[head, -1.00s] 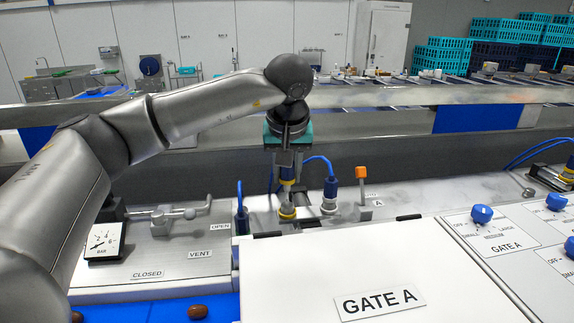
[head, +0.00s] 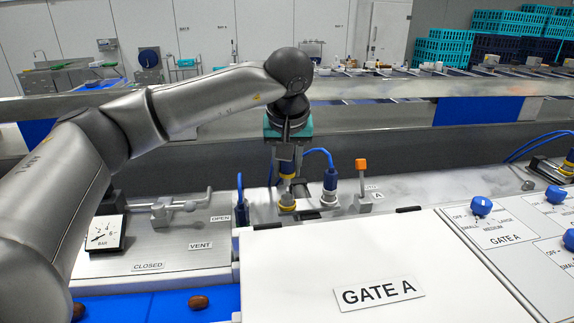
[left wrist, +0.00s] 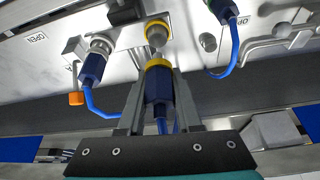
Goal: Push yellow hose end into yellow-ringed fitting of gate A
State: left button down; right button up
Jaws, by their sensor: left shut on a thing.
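My left gripper (head: 287,160) is shut on the yellow hose end, a dark blue connector with a yellow ring (head: 287,176). It points down, above the yellow-ringed fitting (head: 287,204) of gate A. In the left wrist view the hose end (left wrist: 158,88) sits between the fingers, its yellow ring facing the metal fitting (left wrist: 156,36). A short gap shows between them, and they look nearly in line. A blue hose trails from the connector. My right gripper is not in view.
Close to the right of the fitting, another blue connector (head: 330,180) is seated on its own fitting. An orange-topped lever (head: 361,166) stands beyond it. A blue hose plug (head: 241,210) stands to the left. The white GATE A cover (head: 330,260) lies in front.

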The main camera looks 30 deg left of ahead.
aim_at(287, 182)
pick_arm(q)
jog(key=shift+f+b, duration=0.65)
jog(key=shift+f, duration=0.35)
jog(key=shift+f+b, duration=0.85)
jog(key=shift+f, duration=0.6)
dwell(1.6)
jog(key=c, duration=1.4)
grip_release()
jog(key=o, duration=1.2)
